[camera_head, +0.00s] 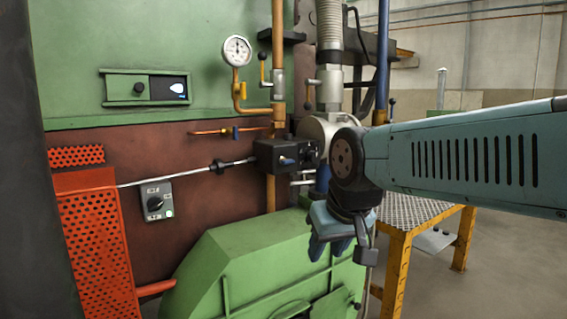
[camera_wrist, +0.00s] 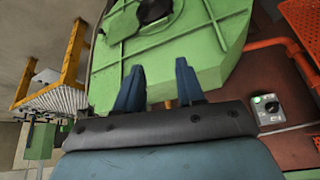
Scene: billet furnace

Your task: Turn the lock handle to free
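No part is plainly marked as the lock handle. One candidate is a black rotary handle (camera_head: 154,204) on a small grey box, left of my gripper; it also shows at the right in the wrist view (camera_wrist: 271,107). Another is a small blue lever (camera_head: 287,161) on the front of a black box (camera_head: 270,152) on the pipework, up and left of my gripper. My gripper (camera_head: 329,252) points down in front of the green housing. In the wrist view its two blue fingers (camera_wrist: 158,66) stand apart with nothing between them.
The green housing (camera_head: 235,255) lies below and beyond my gripper. An orange perforated guard (camera_head: 95,230) stands at the left. A yellow-framed platform (camera_head: 400,255) is close at right. Pipes (camera_head: 278,60) and a gauge (camera_head: 237,50) are above. Open floor (camera_head: 500,250) lies at right.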

